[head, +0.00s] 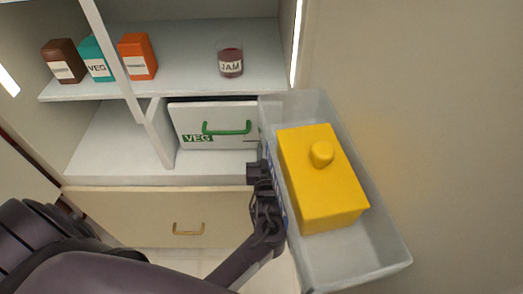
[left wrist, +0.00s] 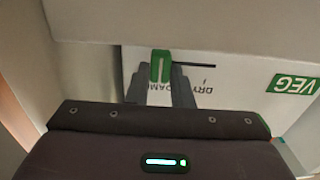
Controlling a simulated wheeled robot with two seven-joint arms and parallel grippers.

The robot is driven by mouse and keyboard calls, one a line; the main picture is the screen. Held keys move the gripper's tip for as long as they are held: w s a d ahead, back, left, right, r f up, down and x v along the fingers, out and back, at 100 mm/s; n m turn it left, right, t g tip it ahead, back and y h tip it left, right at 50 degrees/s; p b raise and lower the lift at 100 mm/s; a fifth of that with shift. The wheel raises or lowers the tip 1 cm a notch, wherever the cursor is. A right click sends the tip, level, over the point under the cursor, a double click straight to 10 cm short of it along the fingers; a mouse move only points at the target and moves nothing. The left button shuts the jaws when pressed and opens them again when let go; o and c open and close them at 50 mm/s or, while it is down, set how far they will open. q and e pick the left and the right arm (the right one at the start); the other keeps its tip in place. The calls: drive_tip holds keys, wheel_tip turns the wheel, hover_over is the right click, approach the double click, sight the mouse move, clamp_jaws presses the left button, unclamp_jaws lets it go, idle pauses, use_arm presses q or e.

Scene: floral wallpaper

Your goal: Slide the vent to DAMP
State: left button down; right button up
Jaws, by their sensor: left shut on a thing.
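The vent slider (left wrist: 161,64) is a small green tab in a dark slot on the white VEG drawer front, seen upside down in the left wrist view. My left gripper (left wrist: 162,88) is shut on it. The bare slot (left wrist: 198,66) runs to the right of the tab, towards the DRY label (left wrist: 207,88). The tab stands at the DAMP label (left wrist: 158,89), partly hidden by the fingers. In the head view the VEG drawer (head: 190,118) shows a green handle; my left gripper (head: 260,172) reaches its right side, and the door bin hides the vent. My right gripper is out of view.
A clear door bin (head: 390,255) with a yellow knobbed box (head: 320,185) stands close right of my left gripper. Brown (head: 63,61), teal (head: 97,58) and orange (head: 137,56) cartons and a jam jar (head: 230,62) stand on the shelf above. A lower drawer (head: 150,215) is shut.

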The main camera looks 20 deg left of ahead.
use_arm(q)
drive_tip(key=shift+d, duration=0.2)
drive_tip(key=c, duration=1.6)
unclamp_jaws()
drive_tip(key=o, duration=0.3)
drive_tip(key=shift+w+d, duration=0.15)
drive_tip(key=shift+s, duration=0.4)
drive_tip(key=v, duration=0.7)
drive_tip(key=shift+d, duration=0.1)
